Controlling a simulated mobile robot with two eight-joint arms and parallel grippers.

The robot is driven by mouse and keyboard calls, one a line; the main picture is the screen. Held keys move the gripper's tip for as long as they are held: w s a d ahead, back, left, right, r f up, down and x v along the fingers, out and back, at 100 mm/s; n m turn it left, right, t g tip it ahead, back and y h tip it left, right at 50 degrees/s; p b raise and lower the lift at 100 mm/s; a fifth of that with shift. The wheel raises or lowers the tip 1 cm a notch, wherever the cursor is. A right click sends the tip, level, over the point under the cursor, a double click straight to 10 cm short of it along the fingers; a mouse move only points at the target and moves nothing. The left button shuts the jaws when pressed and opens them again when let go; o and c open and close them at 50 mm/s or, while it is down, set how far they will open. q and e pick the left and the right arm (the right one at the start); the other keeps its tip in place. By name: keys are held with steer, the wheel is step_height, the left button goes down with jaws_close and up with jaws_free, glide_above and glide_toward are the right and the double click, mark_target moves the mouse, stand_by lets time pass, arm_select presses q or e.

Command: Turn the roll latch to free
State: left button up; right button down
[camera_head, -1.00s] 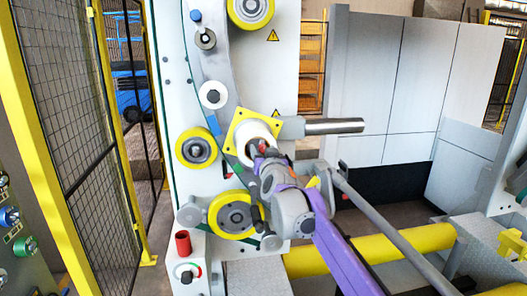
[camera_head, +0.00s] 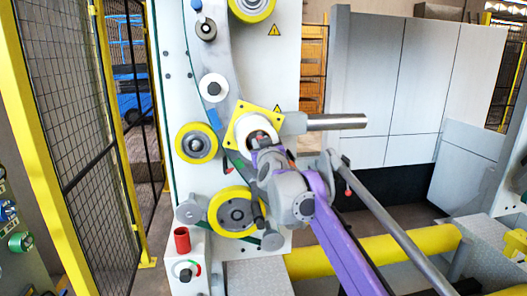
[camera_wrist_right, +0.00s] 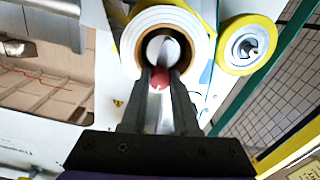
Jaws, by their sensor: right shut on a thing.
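The roll (camera_wrist_right: 165,38), white with a hollow core and a yellow flange (camera_head: 268,108), sits on the front of the white machine. In the right wrist view a red knob (camera_wrist_right: 160,77), which looks like the latch's end, lies between my right gripper's fingertips at the lower edge of the core. My right gripper (camera_wrist_right: 157,84) is shut on it. A pale round hub shows inside the core. In the head view my right gripper (camera_head: 262,144) reaches the roll's front and hides much of the latch. My left gripper is not in view.
Yellow rollers (camera_head: 197,144) and a larger yellow wheel (camera_head: 236,210) sit close by on the machine. A steel shaft (camera_head: 337,122) sticks out rightward. A grey bar (camera_head: 375,208) runs down to the right. A mesh fence (camera_head: 68,100) stands at left.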

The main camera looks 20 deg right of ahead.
steer(key=shift+a, duration=0.1)
steer(key=c, duration=0.6)
jaws_free()
steer(key=shift+c, duration=0.2)
steer(key=b+v, duration=0.2)
steer(key=v, duration=0.8)
steer(key=shift+s, duration=0.35)
steer(key=shift+a, duration=0.1)
